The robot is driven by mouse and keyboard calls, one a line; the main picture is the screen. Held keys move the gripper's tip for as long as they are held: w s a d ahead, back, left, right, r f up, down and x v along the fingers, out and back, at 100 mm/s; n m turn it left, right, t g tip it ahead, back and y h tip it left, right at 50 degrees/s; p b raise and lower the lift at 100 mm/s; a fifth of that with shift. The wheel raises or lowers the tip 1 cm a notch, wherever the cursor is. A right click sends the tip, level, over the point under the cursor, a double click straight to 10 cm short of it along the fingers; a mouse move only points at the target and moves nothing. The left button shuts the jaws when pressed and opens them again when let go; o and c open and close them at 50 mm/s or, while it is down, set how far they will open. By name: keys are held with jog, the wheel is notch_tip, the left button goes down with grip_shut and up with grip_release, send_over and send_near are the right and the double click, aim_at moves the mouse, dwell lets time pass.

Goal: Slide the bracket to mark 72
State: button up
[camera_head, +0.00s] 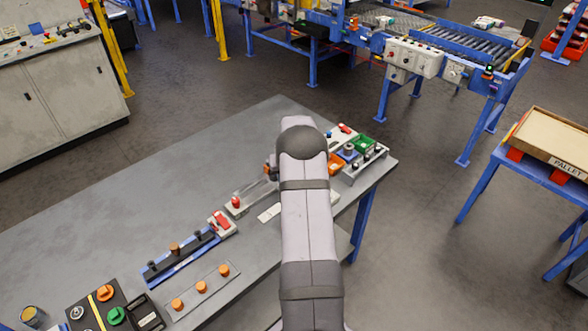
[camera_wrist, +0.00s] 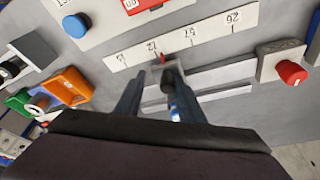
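In the wrist view, the white scale strip (camera_wrist: 212,27) carries the marks 26, 57 and 72, seen upside down. A small red pointer (camera_wrist: 163,57) touches the strip's edge close to the 72, slightly on the 57 side. The grey bracket (camera_wrist: 176,70) sits on the rail (camera_wrist: 222,80) below the pointer and is partly covered by my fingers. My gripper (camera_wrist: 154,75) is at the bracket with its two fingers apart. Whether they press on the bracket or stand clear of it, I cannot tell. In the head view my arm hides the gripper and bracket.
A red knob (camera_wrist: 291,73) stands on a pale block at the rail's right. A blue button (camera_wrist: 76,26) lies beyond the scale. Orange (camera_wrist: 67,85) and green bins are at left. In the head view, the grey table (camera_head: 160,185) has free room at its back left.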

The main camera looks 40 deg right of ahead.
jog(key=shift+s+a+f+p, duration=0.1)
jog(key=shift+a+f+p, duration=0.05)
jog(key=shift+a+p, duration=0.25)
jog(key=shift+d+r+p, duration=0.1)
jog(key=shift+r+p, duration=0.25)
jog(key=shift+r, duration=0.05)
jog(key=shift+d+p+v, duration=0.2)
jog(key=shift+p+v, duration=0.6)
jog(key=shift+v, duration=0.55)
jog(key=shift+r, duration=0.15)
notch_tip(320, 180, up, 3)
jog(key=shift+r+p, duration=0.15)
jog(key=shift+p, duration=0.85)
jog(key=shift+a, duration=0.15)
